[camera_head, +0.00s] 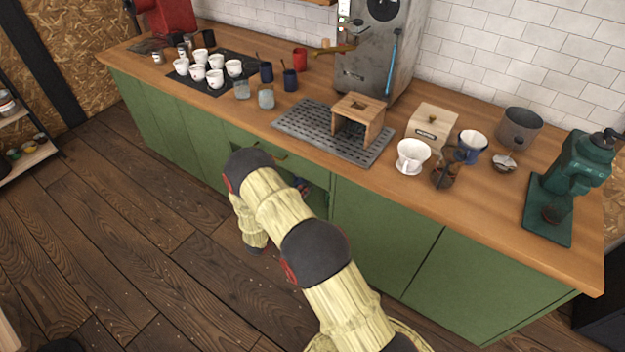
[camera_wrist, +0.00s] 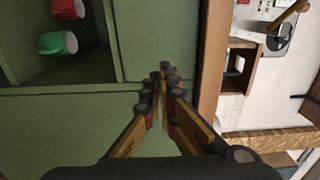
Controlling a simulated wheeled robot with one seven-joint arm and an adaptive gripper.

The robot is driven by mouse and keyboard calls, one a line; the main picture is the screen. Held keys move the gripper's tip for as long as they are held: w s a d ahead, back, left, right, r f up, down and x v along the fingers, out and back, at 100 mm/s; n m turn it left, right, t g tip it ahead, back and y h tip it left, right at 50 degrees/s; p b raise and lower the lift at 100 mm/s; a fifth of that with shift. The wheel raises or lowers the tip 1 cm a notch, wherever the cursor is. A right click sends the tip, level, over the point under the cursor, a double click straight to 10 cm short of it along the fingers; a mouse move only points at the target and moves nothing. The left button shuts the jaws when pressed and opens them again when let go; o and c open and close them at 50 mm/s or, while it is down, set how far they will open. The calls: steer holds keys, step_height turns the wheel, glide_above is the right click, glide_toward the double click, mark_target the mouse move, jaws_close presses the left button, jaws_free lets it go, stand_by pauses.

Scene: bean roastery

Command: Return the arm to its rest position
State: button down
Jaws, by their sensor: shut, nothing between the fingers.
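My arm (camera_head: 318,250) rises from the bottom of the head view and bends in front of the green cabinets. My gripper (camera_wrist: 165,78) shows in the wrist view with its fingertips together and nothing between them. It is in front of the green cabinet front (camera_wrist: 70,125), below the counter. I cannot make out the fingers in the head view.
An open cabinet compartment holds a green cup (camera_wrist: 58,43) and a red cup (camera_wrist: 68,8). The wooden counter (camera_head: 440,205) above carries white cups (camera_head: 215,78), a drip tray (camera_head: 290,122), a white dripper (camera_head: 412,156) and a green grinder (camera_head: 575,180). The left floor (camera_head: 110,230) is clear.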

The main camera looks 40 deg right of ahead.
steer(key=v, duration=0.5)
steer(key=shift+s+a+p, duration=0.15)
steer(key=shift+a+p, duration=0.2)
steer(key=shift+p, duration=0.05)
